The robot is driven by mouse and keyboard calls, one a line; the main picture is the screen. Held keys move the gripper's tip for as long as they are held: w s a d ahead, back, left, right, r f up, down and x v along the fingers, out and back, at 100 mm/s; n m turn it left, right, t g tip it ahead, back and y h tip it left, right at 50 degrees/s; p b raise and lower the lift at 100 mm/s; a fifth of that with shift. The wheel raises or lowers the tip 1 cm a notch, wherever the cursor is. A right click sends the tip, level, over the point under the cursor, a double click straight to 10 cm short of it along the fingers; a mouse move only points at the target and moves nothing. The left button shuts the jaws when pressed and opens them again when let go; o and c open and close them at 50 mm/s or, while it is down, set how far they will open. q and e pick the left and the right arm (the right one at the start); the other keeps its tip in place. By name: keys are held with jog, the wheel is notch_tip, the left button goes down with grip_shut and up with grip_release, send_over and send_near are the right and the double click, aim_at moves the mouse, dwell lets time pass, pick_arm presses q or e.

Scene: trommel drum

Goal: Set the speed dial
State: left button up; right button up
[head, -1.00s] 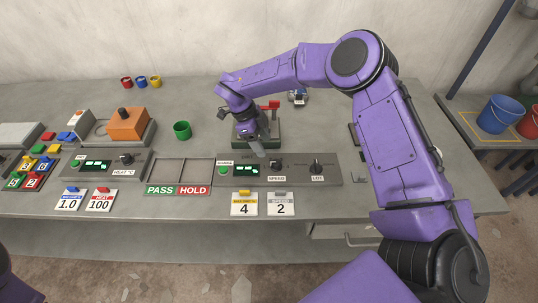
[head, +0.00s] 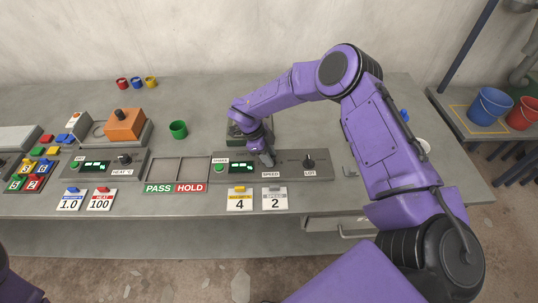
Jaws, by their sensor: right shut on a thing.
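The control panel (head: 232,178) with the SPEED label (head: 271,175) stands at the middle of the bench. My right gripper (head: 268,161) points down just above that label, shut on the speed dial. The dial is hidden by the fingers, so its setting cannot be read. A grey-topped card (head: 275,204) reading 2 stands below the SPEED label. The LOT knob (head: 309,162) is to the right on the same panel. My left gripper is out of view.
A green display (head: 241,169) and a yellow-topped card (head: 240,204) reading 4 are to the left. My right forearm covers the bench's right part.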

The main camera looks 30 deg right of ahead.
jog(key=shift+f, duration=0.1)
jog(key=shift+f+m+g+y+b, duration=0.15)
jog(key=shift+m+g+y+b, duration=0.2)
jog(key=shift+m+b, duration=0.85)
jog(key=m+y+b, duration=0.1)
jog(key=m+b, duration=0.1)
jog(key=shift+w+m+g, duration=0.1)
jog(key=shift+m+g, duration=0.15)
jog(key=shift+m, duration=0.15)
jog(key=m+b, duration=0.1)
jog(key=m, duration=0.1)
jog(key=m+y+b, duration=0.1)
jog(key=m+b, duration=0.1)
jog(key=shift+d+y, duration=0.15)
jog(key=shift+y, duration=0.1)
jog(key=shift+d+r+m+y+b, duration=0.15)
jog(key=shift+m+y+b, duration=0.5)
jog(key=shift+m, duration=0.65)
jog(key=shift+r, duration=0.1)
jog(key=o, duration=0.9)
jog(key=shift+o, duration=0.7)
jog(key=shift+w, duration=0.1)
